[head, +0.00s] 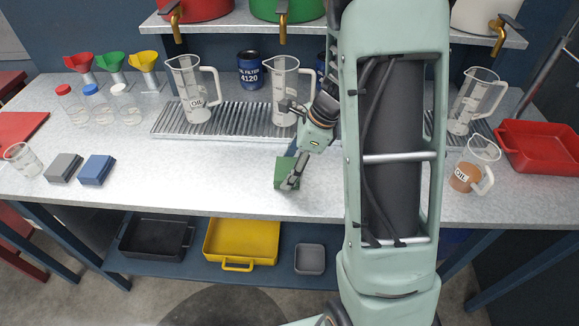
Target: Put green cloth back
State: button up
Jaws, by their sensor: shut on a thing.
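The green cloth (283,173) is a small folded block near the front edge of the workbench, just left of my arm. My gripper (290,183) points down at it and is shut on its right side. The cloth appears to be at or just above the bench top; I cannot tell which. A grey cloth (64,167) and a blue cloth (96,169) sit side by side at the left of the bench. The fingers cover part of the green cloth.
A ribbed metal tray (225,122) with clear oil jugs stands behind. Sample bottles (72,105) and colored funnels (112,64) are at the back left. A red tray (540,148) and a jug of brown oil (466,177) are at the right. The bench between the blue and green cloths is clear.

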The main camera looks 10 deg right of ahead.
jog(key=shift+f, duration=0.2)
jog(key=o, duration=1.1)
jog(key=shift+o, duration=0.2)
jog(key=shift+r, duration=0.2)
jog(key=shift+r, duration=0.25)
jog(key=p+v, duration=0.1)
jog(key=v, duration=1)
jog(key=shift+r+p, duration=0.3)
jog(key=shift+s+d, duration=0.1)
jog(key=shift+d, duration=0.05)
